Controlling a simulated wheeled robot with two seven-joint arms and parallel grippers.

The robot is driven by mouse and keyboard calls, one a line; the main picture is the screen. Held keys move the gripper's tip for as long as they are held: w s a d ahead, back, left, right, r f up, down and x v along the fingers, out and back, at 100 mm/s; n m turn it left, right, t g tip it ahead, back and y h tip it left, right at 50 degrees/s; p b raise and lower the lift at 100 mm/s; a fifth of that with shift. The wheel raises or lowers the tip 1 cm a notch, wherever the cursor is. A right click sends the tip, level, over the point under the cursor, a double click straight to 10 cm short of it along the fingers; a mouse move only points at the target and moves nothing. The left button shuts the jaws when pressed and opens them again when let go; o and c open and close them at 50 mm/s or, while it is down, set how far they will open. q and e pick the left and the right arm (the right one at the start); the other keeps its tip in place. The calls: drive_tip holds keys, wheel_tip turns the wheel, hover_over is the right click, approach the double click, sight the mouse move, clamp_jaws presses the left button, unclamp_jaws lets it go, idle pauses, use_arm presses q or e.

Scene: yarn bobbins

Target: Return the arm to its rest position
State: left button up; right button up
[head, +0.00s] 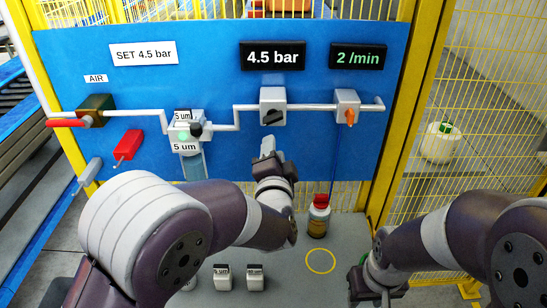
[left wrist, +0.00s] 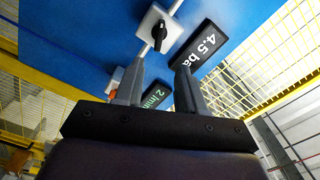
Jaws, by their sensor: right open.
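My left gripper (head: 268,148) is raised in front of the blue panel (head: 223,72), just below the regulator box with the black knob (head: 272,116). In the left wrist view its two fingers (left wrist: 161,72) are apart with nothing between them. The black knob (left wrist: 159,31) is ahead of the fingers and apart from them. My left arm (head: 225,212) reaches in across the lower left. My right gripper (head: 376,292) is low at the bottom, right of centre, open, partly hidden by its own wrist.
The panel carries a red-handled valve (head: 95,112), a filter (head: 188,130) and an orange-knobbed box (head: 347,108). The display (head: 273,56) reads 4.5 bar. A red-capped bottle (head: 319,217) stands near a yellow ring (head: 320,261) on the grey table. Small boxes (head: 222,278) stand left of the ring. Yellow fencing surrounds the panel.

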use_arm(q)
drive_tip(key=s+a+f+n+g+h, duration=0.1)
drive_tip(key=s+f+n+g+h, duration=0.15)
drive_tip(key=s+f+g, duration=0.45)
drive_tip(key=s+f+n+g+h, duration=0.1)
drive_tip(key=s+f+n+g, duration=0.3)
drive_tip(key=f, duration=0.6)
drive_tip(key=s+a+f+n+g+y+b, duration=0.1)
drive_tip(key=s+a+n+g, duration=0.1)
drive_tip(key=s+a, duration=0.4)
drive_tip(key=s+a+f+n+g+y+b, duration=0.1)
drive_tip(key=s+a+n+g+y, duration=0.1)
drive_tip(key=s+a, duration=0.5)
drive_tip(key=a+n+g, duration=0.1)
drive_tip(key=a+n, duration=0.1)
drive_tip(key=a, duration=0.2)
drive_tip(key=shift+s+a+f+g+b, duration=0.15)
drive_tip(key=shift+s+a+g+b, duration=0.1)
drive_tip(key=shift+a+g+b, duration=0.05)
drive_tip(key=shift+y, duration=0.25)
